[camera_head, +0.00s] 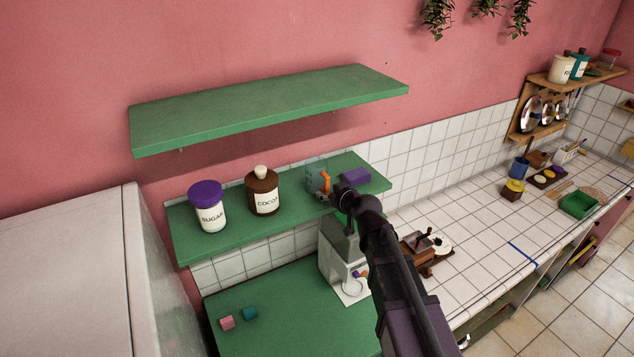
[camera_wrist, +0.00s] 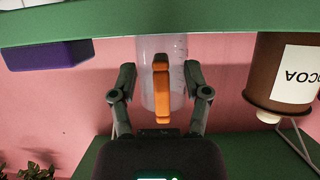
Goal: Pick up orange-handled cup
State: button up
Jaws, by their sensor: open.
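The cup (camera_head: 314,179) has a clear, bluish body and an orange handle (camera_head: 325,183). It stands on the lower green shelf (camera_head: 235,240), between the cocoa jar and a purple block. In the wrist view, which is upside down, the cup's clear body (camera_wrist: 148,50) and its orange handle (camera_wrist: 161,88) point toward me. My gripper (camera_wrist: 158,75) is open, with one finger on each side of the handle and a gap to both. In the head view my gripper (camera_head: 340,195) is at the shelf's front edge, close to the handle, and partly hides the area below the cup.
The brown cocoa jar (camera_head: 263,193) stands left of the cup, and the sugar jar (camera_head: 207,208) is farther left. The purple block (camera_head: 356,176) is close on the right. An upper green shelf (camera_head: 270,105) overhangs. A white coffee machine (camera_head: 340,262) stands below.

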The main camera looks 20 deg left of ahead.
jog(key=shift+x, duration=1.05)
jog(key=shift+s, duration=0.1)
grip_shut()
